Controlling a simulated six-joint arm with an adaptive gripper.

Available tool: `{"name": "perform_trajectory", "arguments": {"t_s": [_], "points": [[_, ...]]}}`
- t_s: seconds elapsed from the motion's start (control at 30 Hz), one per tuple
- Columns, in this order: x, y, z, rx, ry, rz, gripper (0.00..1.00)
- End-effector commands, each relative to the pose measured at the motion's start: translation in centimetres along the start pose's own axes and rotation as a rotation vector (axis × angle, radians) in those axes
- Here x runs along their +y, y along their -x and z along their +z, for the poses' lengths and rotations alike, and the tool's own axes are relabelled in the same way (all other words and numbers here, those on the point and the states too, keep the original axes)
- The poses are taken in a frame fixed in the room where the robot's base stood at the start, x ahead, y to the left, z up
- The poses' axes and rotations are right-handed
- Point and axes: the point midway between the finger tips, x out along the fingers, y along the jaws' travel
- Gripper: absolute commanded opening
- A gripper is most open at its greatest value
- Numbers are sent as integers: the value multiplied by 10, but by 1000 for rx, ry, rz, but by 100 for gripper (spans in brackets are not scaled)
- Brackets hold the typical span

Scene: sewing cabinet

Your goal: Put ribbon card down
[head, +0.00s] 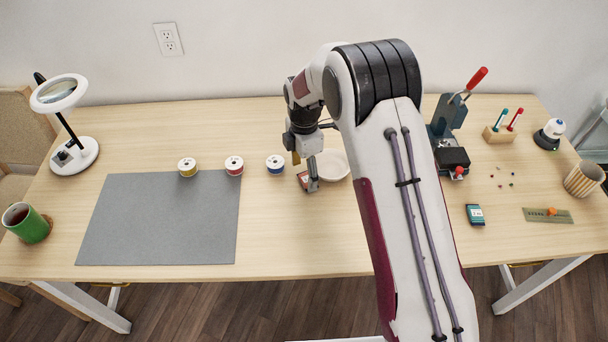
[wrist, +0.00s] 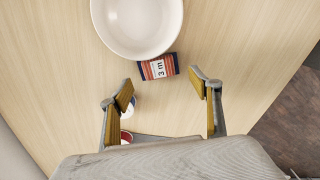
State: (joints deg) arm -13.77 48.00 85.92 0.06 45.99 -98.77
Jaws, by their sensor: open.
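The ribbon card (wrist: 158,67), dark blue and red with a white "3 m" label, lies on the table right beside the white bowl (wrist: 137,22) in the wrist view. In the head view the card (head: 303,179) shows as a small red patch, partly hidden by a finger. My gripper (wrist: 163,92) is open and empty. Its fingertips are spread wider than the card, which shows just beyond them. In the head view my gripper (head: 305,171) is low over the table at the card, left of the bowl (head: 333,165).
A blue spool (head: 275,164), a red spool (head: 234,165) and a yellow spool (head: 188,167) stand by the grey mat (head: 160,225). A teal card (head: 475,214) lies right of my arm, near the red-handled press (head: 451,150). The table front between mat and arm is clear.

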Motion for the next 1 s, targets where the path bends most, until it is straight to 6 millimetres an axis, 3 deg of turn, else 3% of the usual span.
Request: {"name": "perform_trajectory", "arguments": {"t_s": [0.4, 1.0], "points": [[1, 47, 0, -1, 0, 2, 63], [0, 52, 0, -1, 0, 1, 63]]}}
